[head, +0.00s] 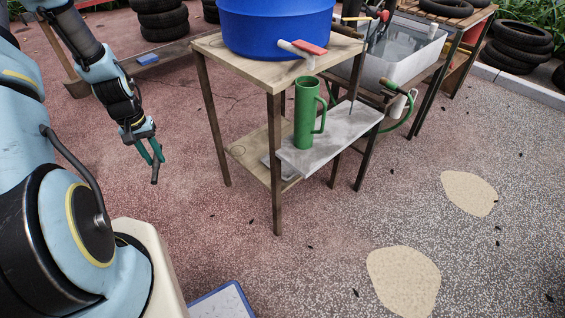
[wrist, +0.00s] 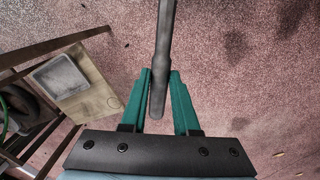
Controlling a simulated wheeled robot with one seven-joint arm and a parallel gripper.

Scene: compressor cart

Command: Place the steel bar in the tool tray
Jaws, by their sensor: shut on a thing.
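The steel bar (wrist: 163,50) is a dark grey rod between my gripper's two green fingers in the wrist view. In the head view my gripper (head: 153,162) hangs in the air left of the wooden stand, shut on the bar (head: 155,176), which points down. A shallow grey square tray (wrist: 60,78) lies on a wooden lower shelf in the wrist view, left of my gripper and apart from it. In the head view its edge (head: 272,163) shows on the lower shelf, mostly hidden; I take it as the tool tray, but cannot be certain.
The wooden stand (head: 250,74) holds a blue tub (head: 275,25) and a red-and-white tool. A green mug (head: 306,112) stands on a grey side ledge (head: 345,135). A grey basin (head: 405,60) stands behind. Floor between my gripper and the stand is clear.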

